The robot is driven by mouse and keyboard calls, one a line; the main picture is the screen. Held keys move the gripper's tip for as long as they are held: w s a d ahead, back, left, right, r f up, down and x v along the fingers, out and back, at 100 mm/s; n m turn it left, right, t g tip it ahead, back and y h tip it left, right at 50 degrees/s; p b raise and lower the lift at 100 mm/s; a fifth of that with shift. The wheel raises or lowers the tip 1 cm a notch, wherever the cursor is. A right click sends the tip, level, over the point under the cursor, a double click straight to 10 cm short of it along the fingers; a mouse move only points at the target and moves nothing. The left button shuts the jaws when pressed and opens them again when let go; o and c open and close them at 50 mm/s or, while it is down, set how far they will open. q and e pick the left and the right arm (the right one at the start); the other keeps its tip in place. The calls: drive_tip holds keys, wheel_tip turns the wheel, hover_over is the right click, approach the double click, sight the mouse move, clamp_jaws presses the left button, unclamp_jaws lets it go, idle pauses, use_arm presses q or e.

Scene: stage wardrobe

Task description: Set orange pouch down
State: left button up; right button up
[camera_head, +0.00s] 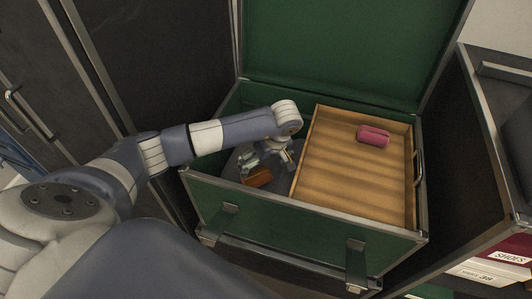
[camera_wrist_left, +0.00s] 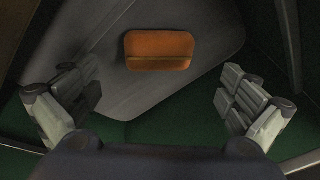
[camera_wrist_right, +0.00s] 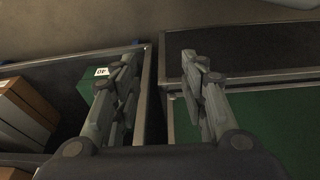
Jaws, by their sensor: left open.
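The orange pouch (camera_head: 258,177) lies inside the green trunk, on a dark grey surface left of the wooden tray. In the left wrist view the pouch (camera_wrist_left: 160,50) lies flat on that grey surface, ahead of the fingers. My left gripper (camera_head: 266,160) reaches down into the trunk over the pouch. In its wrist view the left gripper (camera_wrist_left: 160,95) is wide open, with nothing between the fingers, apart from the pouch. My right gripper (camera_wrist_right: 160,65) shows only in its own wrist view, with its fingers apart and nothing between them.
The green trunk (camera_head: 305,222) stands with its lid (camera_head: 345,45) up. A wooden tray (camera_head: 345,185) fills its right part and holds a pink roll (camera_head: 373,135). Dark cabinets stand at left. In the right wrist view, boxes (camera_wrist_right: 25,115) sit in an open compartment.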

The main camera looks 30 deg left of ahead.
use_arm(q)
drive_tip(key=v, duration=0.5)
drive_tip(key=shift+d+r+p, duration=0.1)
drive_tip(key=shift+r+p, duration=0.1)
drive_tip(key=shift+p, duration=0.1)
use_arm(e)
wheel_tip(320, 180, down, 3)
drive_tip(key=shift+f, duration=0.1)
